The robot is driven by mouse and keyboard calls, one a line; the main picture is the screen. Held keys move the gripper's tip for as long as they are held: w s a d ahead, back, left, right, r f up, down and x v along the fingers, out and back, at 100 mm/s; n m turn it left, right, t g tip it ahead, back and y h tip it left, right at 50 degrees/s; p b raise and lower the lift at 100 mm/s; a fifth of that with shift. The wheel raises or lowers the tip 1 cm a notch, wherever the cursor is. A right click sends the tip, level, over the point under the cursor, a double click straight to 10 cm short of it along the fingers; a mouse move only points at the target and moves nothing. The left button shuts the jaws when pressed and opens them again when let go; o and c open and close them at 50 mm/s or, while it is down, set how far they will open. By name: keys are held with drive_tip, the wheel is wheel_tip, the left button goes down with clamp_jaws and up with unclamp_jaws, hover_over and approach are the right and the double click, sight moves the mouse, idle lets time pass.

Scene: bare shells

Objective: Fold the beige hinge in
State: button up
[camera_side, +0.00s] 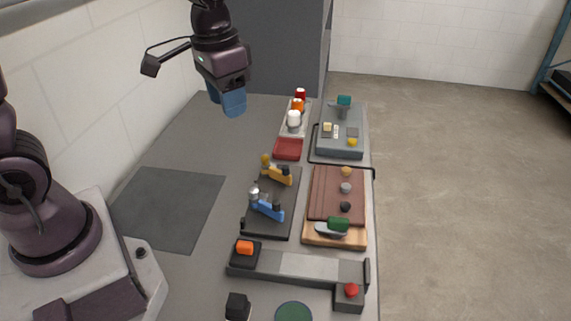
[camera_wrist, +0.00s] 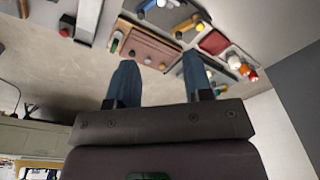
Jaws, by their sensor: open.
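No part is plainly labelled as a beige hinge. The nearest match is a tan knob (camera_side: 346,171) at the far end of a brown panelled board (camera_side: 323,194), in line with a grey knob (camera_side: 346,187) and a black knob (camera_side: 346,206). Whether the panels are hinged, I cannot tell. In the wrist view the brown board (camera_wrist: 150,46) shows beyond my fingertips, with the tan knob (camera_wrist: 162,66) at its edge. My gripper (camera_side: 232,104) is open and empty, high above the back left of the table, well apart from the board. Its two blue fingers (camera_wrist: 160,64) stand apart.
A dark board (camera_side: 272,222) with an orange-yellow clamp (camera_side: 278,175) and a blue clamp (camera_side: 267,208) lies left of the brown board. A red tray (camera_side: 288,149), a grey box (camera_side: 341,143) and a long grey slider (camera_side: 300,267) surround them.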

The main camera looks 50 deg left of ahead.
drive_tip(key=w+a+f+m+g, duration=0.2)
drive_tip(key=w+f, duration=0.8)
drive_tip(key=m+t, duration=0.1)
drive_tip(key=m, duration=0.1)
hover_over(286, 167)
drive_tip(key=shift+m, duration=0.3)
wheel_tip(286, 167, down, 13)
drive_tip(key=shift+r, duration=0.15)
clamp_jaws()
